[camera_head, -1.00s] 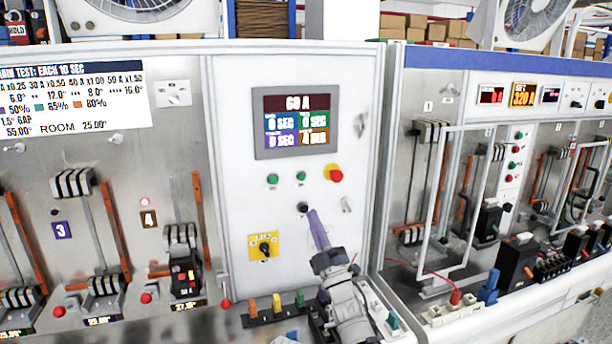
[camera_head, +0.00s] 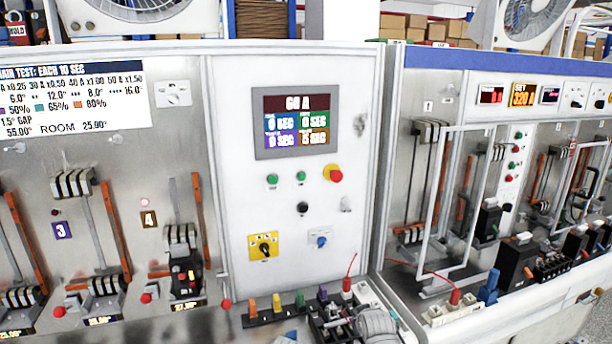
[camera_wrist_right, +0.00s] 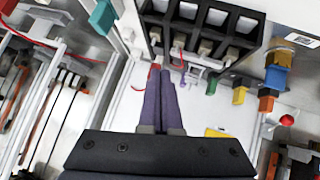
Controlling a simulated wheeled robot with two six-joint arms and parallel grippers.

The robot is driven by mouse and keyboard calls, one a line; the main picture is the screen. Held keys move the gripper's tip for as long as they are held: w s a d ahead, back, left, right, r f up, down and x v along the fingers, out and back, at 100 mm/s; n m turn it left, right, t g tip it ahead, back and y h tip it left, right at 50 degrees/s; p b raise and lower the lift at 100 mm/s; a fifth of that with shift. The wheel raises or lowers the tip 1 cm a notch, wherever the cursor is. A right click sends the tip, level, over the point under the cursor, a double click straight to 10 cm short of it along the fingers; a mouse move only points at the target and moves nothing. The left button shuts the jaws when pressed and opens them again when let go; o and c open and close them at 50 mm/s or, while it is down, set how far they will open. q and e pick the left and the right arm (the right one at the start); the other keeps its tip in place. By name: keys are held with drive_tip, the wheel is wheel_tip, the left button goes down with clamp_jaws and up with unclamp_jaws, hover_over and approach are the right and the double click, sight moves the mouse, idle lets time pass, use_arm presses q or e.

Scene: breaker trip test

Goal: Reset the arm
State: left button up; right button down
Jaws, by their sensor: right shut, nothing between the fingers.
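My right gripper (camera_wrist_right: 166,72) shows in the right wrist view with its two long dark purple fingers shut together and nothing between them. In the head view my right arm is low at the bottom edge, in front of the cabinet's ledge, and away from the panel controls. The panel carries a screen (camera_head: 297,120) reading 60 A, two green buttons (camera_head: 272,180), a red knob (camera_head: 334,173) on yellow, a black button (camera_head: 302,208), a black rotary switch (camera_head: 264,248) on a yellow plate and a blue knob (camera_head: 321,241). My left gripper is not in view.
Coloured pegs, orange (camera_head: 253,309), yellow (camera_head: 277,304) and green (camera_head: 300,299), stand along the ledge, near my right arm. A red plug with a wire (camera_head: 347,287) stands beside them. Breaker bays (camera_head: 188,270) lie left; another cabinet with a white frame (camera_head: 468,210) stands right.

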drive_tip(key=s+f+m+g, duration=0.1)
drive_tip(key=s+f+g, duration=0.2)
drive_tip(key=s, duration=0.3)
drive_tip(key=s+d+f+m+g, duration=0.1)
drive_tip(key=s+f+g, duration=0.15)
drive_tip(key=s, duration=0.35)
drive_tip(key=s+f+m+g, duration=0.1)
drive_tip(key=s+f+g, duration=0.1)
drive_tip(key=s+g, duration=0.3)
drive_tip(key=s+a+f+n+b, duration=0.1)
drive_tip(key=s+a+n, duration=0.2)
drive_tip(key=s+a, duration=0.3)
drive_tip(key=a, duration=0.4)
drive_tip(key=shift+s+a+f+h, duration=0.15)
drive_tip(key=shift+s+f+h, duration=0.1)
drive_tip(key=shift+s+h, duration=0.05)
